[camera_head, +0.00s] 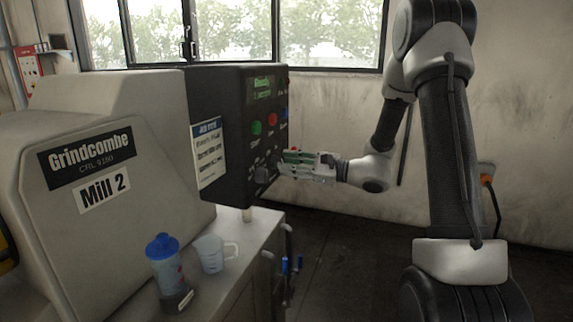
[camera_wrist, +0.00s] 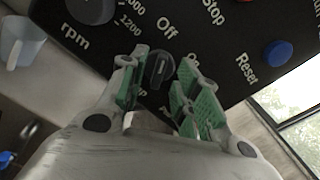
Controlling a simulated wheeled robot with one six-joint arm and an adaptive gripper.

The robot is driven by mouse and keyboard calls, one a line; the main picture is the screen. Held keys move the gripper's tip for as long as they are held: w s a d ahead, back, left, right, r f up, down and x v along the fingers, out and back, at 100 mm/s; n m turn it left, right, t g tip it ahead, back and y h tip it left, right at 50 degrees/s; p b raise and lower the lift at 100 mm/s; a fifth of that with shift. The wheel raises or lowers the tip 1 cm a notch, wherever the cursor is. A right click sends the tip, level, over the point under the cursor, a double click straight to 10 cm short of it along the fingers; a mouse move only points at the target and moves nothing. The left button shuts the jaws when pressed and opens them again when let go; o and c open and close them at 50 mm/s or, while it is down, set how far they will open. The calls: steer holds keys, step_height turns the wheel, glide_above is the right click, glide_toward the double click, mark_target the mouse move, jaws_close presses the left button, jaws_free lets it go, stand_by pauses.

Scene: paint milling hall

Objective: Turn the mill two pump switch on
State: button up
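The control panel (camera_head: 240,128) is a black box on the Mill 2 machine (camera_head: 90,215), with a lit green display. In the wrist view, a dark rotary switch (camera_wrist: 158,69) sits beside the labels Off (camera_wrist: 167,32) and On; the On label is partly covered by a finger. The knob's long ridge appears to point toward Off. Its name label is mostly hidden; only a final "p" shows. My gripper (camera_wrist: 158,80) is open, with one green-padded finger on each side of the knob and small gaps visible. In the head view, my gripper (camera_head: 286,166) is at the panel's lower right face.
An rpm dial (camera_wrist: 92,8) and a blue Reset button (camera_wrist: 278,53) are near the switch. A blue-lidded bottle (camera_head: 165,265) and a clear jug (camera_head: 211,254) stand on the ledge below the panel. Open floor lies right of the machine.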

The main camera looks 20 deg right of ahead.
steer(key=shift+w+a, duration=0.35)
steer(key=shift+a, duration=0.15)
steer(key=shift+c, duration=0.4)
jaws_close()
